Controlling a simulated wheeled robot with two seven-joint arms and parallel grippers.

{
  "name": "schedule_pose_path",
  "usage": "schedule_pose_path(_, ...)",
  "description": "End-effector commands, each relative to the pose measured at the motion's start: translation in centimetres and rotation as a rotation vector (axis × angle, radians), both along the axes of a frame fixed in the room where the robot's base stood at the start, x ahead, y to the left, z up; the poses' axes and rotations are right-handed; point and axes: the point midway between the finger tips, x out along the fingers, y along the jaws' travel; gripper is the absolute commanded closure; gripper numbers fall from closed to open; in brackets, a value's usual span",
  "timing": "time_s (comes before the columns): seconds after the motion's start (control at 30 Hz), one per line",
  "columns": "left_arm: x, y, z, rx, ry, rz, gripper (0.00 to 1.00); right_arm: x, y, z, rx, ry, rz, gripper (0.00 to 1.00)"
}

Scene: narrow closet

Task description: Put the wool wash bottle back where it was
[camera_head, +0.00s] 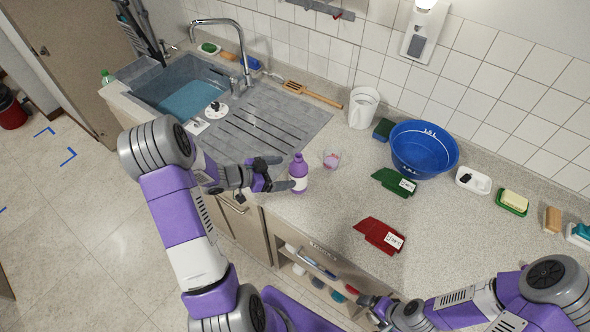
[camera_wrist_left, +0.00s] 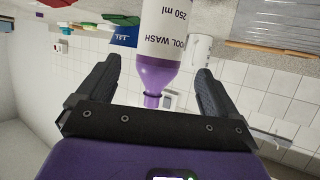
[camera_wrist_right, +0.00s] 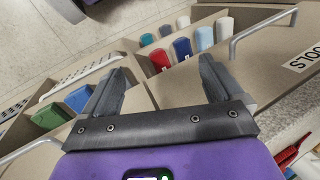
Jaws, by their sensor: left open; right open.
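The wool wash bottle (camera_head: 298,178), purple at the neck with a white label, stands upright on the counter right of the sink's drainer. My left gripper (camera_head: 281,173) is open just left of the bottle, its fingertips close to it. In the left wrist view the bottle (camera_wrist_left: 164,70) appears upside down, with its neck between the spread fingers (camera_wrist_left: 156,80); I cannot tell whether they touch it. My right gripper (camera_head: 374,305) is low in front of the counter, open and empty. In the right wrist view its fingers (camera_wrist_right: 160,72) point towards an open drawer.
Behind are a white jug (camera_head: 363,107) and a blue basin (camera_head: 423,148). The open drawer (camera_wrist_right: 258,38) holds several coloured items. The sink (camera_head: 180,92) holds water.

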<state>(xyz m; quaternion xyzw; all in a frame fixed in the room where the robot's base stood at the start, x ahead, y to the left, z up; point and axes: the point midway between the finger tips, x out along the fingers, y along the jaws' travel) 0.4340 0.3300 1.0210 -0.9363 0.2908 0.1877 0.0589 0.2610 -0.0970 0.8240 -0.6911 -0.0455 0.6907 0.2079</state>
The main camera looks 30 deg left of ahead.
Motion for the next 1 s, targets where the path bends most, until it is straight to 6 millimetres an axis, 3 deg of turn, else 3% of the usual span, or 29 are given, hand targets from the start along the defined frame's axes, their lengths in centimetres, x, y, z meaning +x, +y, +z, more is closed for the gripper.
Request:
schedule_pose_path(0.1,-1.7,1.2,0.9,0.000,0.001,0.002,0.06,0.0,0.0,0.2,0.000,0.000,0.000,0.07)
schedule_pose_path(0.3,-3.2,2.2,1.6,-0.001,0.001,0.000,0.06,0.0,0.0,0.3,0.000,0.000,0.000,0.07)
schedule_pose_path(1.0,-3.4,2.3,1.7,-0.001,0.001,-0.001,0.06,0.0,0.0,0.3,0.000,0.000,0.000,0.07)
